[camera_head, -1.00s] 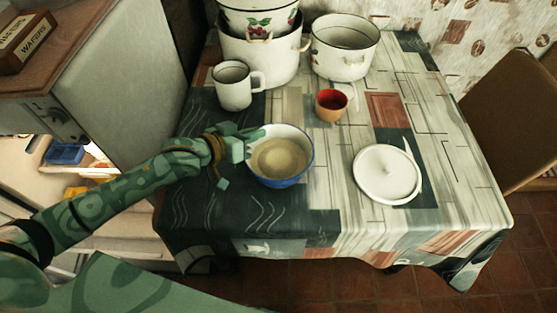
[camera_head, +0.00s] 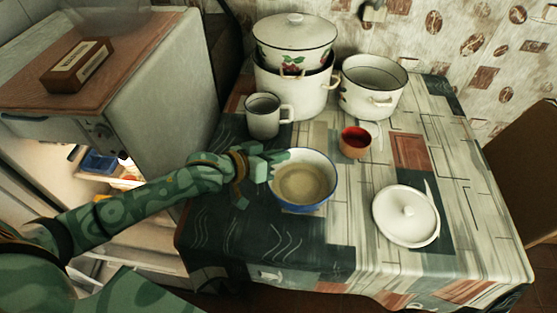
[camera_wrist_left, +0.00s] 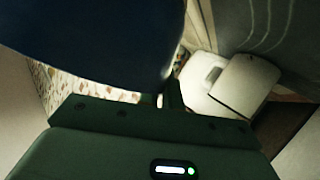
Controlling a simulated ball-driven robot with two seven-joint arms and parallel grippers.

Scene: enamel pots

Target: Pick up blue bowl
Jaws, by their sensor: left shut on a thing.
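The blue bowl (camera_head: 303,183), blue outside with a pale inside and a yellowish bottom, is near the front left part of the table. My left gripper (camera_head: 272,166) is shut on its left rim. In the left wrist view the bowl's dark blue outer side (camera_wrist_left: 95,40) fills the upper left, close against the gripper (camera_wrist_left: 168,100). The bowl looks about level. Whether its base touches the cloth I cannot tell. My right gripper is out of view.
A white mug (camera_head: 264,117) stands behind the bowl, with a stacked large pot (camera_head: 295,92) and another pot (camera_head: 374,88) farther back. A red-orange cup (camera_head: 355,143) and a white lid (camera_head: 405,214) are to the right. An open fridge (camera_head: 150,120) stands left of the table (camera_head: 330,257).

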